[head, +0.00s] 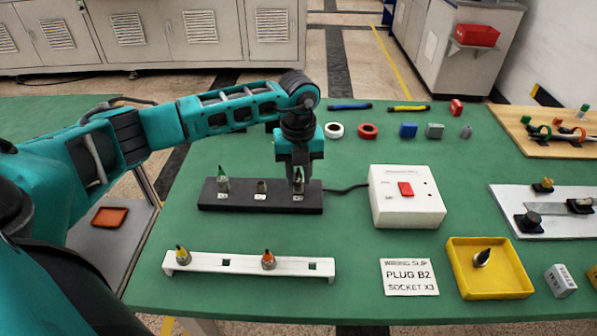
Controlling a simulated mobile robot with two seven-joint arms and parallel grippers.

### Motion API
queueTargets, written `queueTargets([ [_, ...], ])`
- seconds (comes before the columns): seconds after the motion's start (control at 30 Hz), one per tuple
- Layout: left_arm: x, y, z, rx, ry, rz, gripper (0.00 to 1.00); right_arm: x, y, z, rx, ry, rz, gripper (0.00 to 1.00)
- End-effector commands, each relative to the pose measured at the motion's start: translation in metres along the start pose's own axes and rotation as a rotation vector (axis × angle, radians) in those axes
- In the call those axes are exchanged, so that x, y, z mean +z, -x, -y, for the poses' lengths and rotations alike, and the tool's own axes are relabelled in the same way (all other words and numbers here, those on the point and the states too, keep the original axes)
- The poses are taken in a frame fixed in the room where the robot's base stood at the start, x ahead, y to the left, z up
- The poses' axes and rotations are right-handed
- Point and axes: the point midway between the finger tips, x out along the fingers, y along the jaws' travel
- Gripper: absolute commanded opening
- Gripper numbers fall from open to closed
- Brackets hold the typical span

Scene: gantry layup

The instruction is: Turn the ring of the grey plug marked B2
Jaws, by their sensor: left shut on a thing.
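A black socket strip (240,205) lies on the green table, with several sockets in a row. A plug (298,187) stands at its right-hand socket, mostly covered by my left gripper (299,180). The gripper points straight down and is shut on this plug. It looks grey with a dark green tip, but its marking is not readable. The middle socket (261,187) is empty. My right gripper is not in view.
A cable runs from the strip to a white box (407,207) with a red switch. A white rack (210,262) holds plugs with yellow and orange tips. A yellow tray (520,288) holds a dark-tipped plug. Rings and small blocks lie behind. The table between strip and rack is clear.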

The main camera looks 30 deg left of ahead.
Motion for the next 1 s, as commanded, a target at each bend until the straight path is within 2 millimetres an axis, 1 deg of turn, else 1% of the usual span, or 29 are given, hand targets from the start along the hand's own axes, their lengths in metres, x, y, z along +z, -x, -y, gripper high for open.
queueTargets([
  [0.27, 0.0, 0.0, 0.0, -0.001, -0.015, 0.001, 0.0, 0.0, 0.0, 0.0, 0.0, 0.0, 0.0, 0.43],
  [0.47, 0.0, 0.0, 0.0, -0.001, -0.089, 0.001, 0.0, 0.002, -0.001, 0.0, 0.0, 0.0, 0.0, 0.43],
  [0.67, 0.0, 0.0, 0.0, -0.001, -0.235, 0.001, 0.0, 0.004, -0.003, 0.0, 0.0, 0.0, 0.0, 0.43],
  [1.0, 0.0, 0.0, 0.0, 0.0, -0.556, 0.002, 0.0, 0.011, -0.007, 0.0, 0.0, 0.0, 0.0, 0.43],
])
